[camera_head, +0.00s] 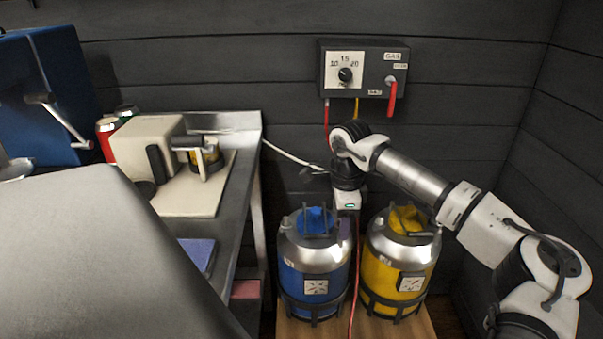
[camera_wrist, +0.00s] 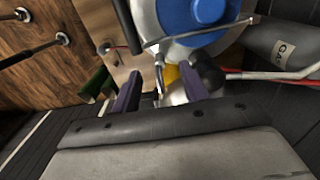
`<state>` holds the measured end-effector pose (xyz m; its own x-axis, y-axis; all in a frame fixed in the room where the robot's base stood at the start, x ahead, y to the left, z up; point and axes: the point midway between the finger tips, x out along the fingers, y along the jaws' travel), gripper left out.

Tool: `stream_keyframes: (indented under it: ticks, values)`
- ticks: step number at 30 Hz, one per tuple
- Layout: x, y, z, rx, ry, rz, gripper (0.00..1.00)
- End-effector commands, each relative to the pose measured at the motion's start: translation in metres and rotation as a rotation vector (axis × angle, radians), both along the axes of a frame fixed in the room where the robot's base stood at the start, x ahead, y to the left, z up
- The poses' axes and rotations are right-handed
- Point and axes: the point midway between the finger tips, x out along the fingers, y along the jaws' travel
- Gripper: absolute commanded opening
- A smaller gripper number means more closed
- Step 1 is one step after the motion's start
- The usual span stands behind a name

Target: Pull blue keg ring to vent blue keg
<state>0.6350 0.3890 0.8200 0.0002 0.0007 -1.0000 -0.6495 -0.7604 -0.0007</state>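The blue keg (camera_head: 314,262) stands upright on a wooden board, with a silver shoulder and a blue lid. Its blue lid (camera_wrist: 200,12) and silver top fill the upper middle of the wrist view. My gripper (camera_wrist: 162,76) points down, with its two dark fingers apart. A thin metal piece (camera_wrist: 159,82) shows between the fingers; I cannot tell whether it is the keg ring or whether it is touched. In the head view, my gripper's body hangs above the gap between the kegs, right of the blue lid, and its fingertips are hard to make out.
The yellow keg (camera_head: 396,266) stands close on the right. A red hose (camera_head: 354,270) runs down between the kegs. A gas control box (camera_head: 364,70) with a dial and red lever hangs on the wall. A metal counter (camera_head: 232,190) stands left. A grey gas cylinder (camera_wrist: 284,47) shows in the wrist view.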

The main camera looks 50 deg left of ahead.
Motion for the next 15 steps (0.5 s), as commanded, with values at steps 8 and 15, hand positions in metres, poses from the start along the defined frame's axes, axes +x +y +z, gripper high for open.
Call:
stream_keyframes:
  ticks: [8, 15]
  values:
    - [0.0000, -0.0001, -0.0003, -0.001, 0.001, 0.000, 0.73]
    - [0.0002, -0.0001, 0.0007, -0.001, 0.001, 0.000, 0.73]
